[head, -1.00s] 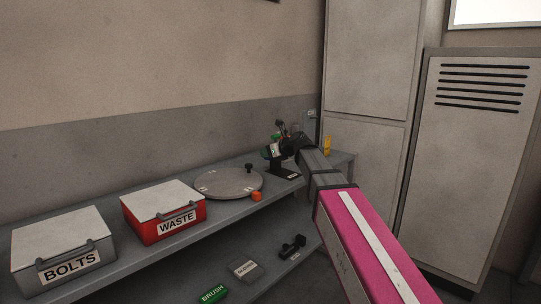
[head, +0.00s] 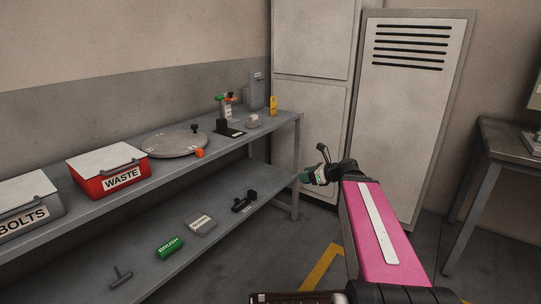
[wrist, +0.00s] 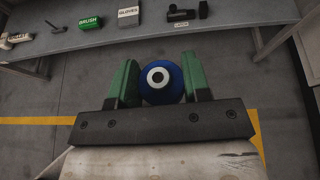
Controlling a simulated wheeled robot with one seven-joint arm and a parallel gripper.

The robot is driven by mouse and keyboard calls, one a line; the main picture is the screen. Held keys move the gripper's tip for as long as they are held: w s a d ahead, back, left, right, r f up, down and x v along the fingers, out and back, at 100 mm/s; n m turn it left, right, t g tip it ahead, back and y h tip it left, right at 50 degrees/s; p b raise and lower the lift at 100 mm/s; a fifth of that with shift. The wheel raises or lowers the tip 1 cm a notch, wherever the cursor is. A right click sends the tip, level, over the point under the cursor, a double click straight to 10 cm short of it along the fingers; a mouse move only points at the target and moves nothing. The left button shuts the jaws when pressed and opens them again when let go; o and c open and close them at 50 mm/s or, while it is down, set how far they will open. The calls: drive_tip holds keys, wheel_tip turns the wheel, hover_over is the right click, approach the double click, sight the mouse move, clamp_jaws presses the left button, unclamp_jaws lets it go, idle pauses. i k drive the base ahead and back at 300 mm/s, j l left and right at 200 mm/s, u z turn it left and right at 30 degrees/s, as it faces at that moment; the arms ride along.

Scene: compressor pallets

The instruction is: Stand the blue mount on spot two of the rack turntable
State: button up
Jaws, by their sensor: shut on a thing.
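My gripper (wrist: 158,62) is shut on the blue mount (wrist: 160,97). The mount shows as a round blue body with a pale ring and dark centre, between the two green fingers. In the head view my gripper (head: 307,176) is out over the floor, right of the bench's end; the mount cannot be made out there. The rack turntable (head: 165,147), a round grey disc, lies on the bench top, well left of my gripper. It has a black knob (head: 194,129) at its right rim. Its spot markings are too small to read.
On the bench top (head: 240,143) are a red WASTE box (head: 84,185), a BOLTS box (head: 45,221), an orange piece (head: 199,153) and a black stand (head: 222,128). The lower shelf holds a BRUSH block (head: 170,246) and a GLOVES box (head: 201,225). Lockers stand behind my arm.

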sight(161, 147)
drive_tip(key=k+j, duration=0.2)
drive_tip(key=j, duration=0.15)
drive_tip(key=k+j, duration=0.2)
drive_tip(key=j, duration=0.2)
drive_tip(key=k+j, duration=0.15)
drive_tip(key=j, duration=0.2)
